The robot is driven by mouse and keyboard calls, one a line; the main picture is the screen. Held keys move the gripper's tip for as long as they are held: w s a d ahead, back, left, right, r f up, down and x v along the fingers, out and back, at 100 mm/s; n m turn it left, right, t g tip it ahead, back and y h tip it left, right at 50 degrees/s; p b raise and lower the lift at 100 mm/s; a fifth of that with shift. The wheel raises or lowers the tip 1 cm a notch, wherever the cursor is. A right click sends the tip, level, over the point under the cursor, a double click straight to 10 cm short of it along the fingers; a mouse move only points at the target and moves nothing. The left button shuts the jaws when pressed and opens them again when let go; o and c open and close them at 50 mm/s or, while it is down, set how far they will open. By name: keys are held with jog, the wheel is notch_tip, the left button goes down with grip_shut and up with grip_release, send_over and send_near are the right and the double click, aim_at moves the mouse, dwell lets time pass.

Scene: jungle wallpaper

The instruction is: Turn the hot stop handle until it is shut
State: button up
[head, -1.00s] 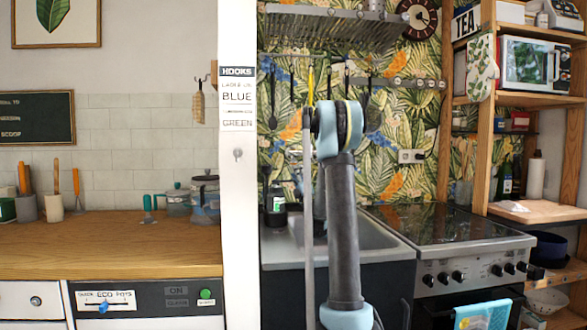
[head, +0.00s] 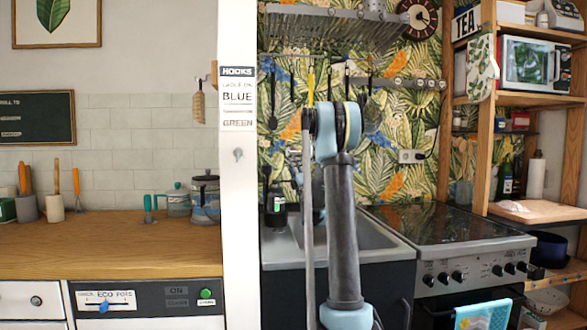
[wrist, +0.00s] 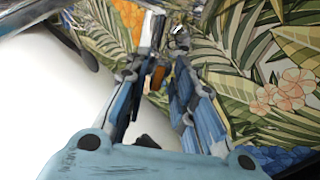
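In the wrist view my gripper (wrist: 165,70) reaches toward the patterned wall, its two blue-and-black fingers apart with a gap between them. A small orange-brown piece (wrist: 158,77) shows in the gap near the fingertips; I cannot tell whether it is the hot stop handle or whether a finger touches it. A small shiny metal part (wrist: 180,38) sits just beyond the tips against the wallpaper. In the head view my own arm hides the gripper, and I cannot make out the handle there.
A sink (head: 380,236) lies behind my arm, with a stove (head: 460,240) to its right. A white post (head: 239,270) stands left of the sink. A dark bottle (head: 275,205) stands by the sink. A smooth white surface (wrist: 50,100) fills the left of the wrist view.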

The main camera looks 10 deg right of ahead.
grip_shut()
jog(key=m, duration=0.4)
jog(key=shift+w+m+t, duration=0.15)
jog(key=shift+m+t, duration=0.15)
jog(key=shift+t, duration=0.1)
jog(key=m+h, duration=0.1)
jog(key=m, duration=0.4)
jog(key=shift+w+a+t, duration=0.1)
jog(key=shift+t, duration=0.3)
